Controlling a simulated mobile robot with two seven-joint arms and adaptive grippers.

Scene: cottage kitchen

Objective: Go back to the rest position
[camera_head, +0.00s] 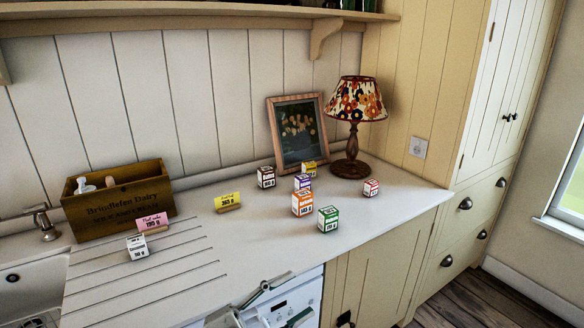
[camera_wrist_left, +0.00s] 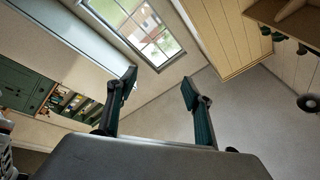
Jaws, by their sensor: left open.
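My left gripper (camera_head: 299,296) shows at the bottom edge of the head view, in front of the counter's front edge. Its two fingers are spread apart with nothing between them. In the left wrist view the fingers (camera_wrist_left: 159,82) also stand wide apart and empty, with wall, window and ceiling beyond them. My right gripper is in neither view.
Several small labelled boxes, including an orange one (camera_head: 302,203) and a green one (camera_head: 328,219), stand on the counter (camera_head: 262,240). A lamp (camera_head: 355,110), a picture frame (camera_head: 297,133) and a wooden crate (camera_head: 116,203) stand behind. A white box (camera_head: 138,247) is on the drainer.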

